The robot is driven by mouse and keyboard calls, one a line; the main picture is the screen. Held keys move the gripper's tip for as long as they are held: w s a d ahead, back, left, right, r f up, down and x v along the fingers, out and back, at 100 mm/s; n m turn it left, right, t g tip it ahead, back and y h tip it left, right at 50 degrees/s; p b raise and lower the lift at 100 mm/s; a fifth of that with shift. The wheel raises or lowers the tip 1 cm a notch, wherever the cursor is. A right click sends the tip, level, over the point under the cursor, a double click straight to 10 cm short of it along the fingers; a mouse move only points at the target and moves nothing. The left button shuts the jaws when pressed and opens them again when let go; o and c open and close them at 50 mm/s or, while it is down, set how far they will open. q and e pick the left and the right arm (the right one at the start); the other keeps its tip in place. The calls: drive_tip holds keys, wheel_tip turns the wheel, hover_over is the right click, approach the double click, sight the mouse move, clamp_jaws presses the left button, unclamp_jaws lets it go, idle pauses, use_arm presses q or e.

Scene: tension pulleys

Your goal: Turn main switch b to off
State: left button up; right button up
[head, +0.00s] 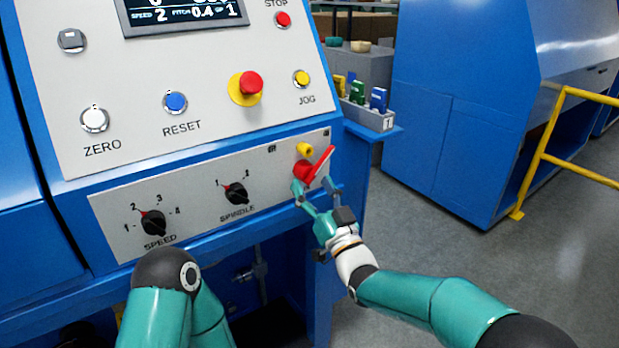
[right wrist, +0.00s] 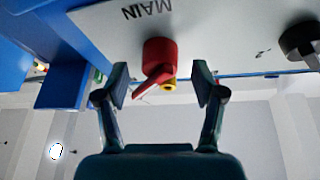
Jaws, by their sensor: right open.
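The red main switch (head: 318,164) is on the lower right of the grey control panel. Its handle slants up to the right in the head view. In the right wrist view the red switch (right wrist: 159,60) sits beside an upside-down MAIN label, with its handle slanting between the fingers. My right gripper (head: 314,188) is open just in front of and below the switch. In the right wrist view its fingers (right wrist: 160,84) stand on either side of the handle, with gaps visible. The switch's off mark is not readable. My left gripper is out of view; only part of its arm shows.
Black SPINDLE (head: 235,194) and SPEED (head: 153,223) knobs lie left on the same panel. A red emergency button (head: 251,82) is higher up. A grey bin (head: 370,117) stands right of the panel; the floor beyond is clear.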

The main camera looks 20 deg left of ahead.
drive_tip(key=shift+x, duration=1)
drive_tip(key=shift+c, duration=0.3)
drive_tip(key=shift+w, duration=0.1)
clamp_jaws()
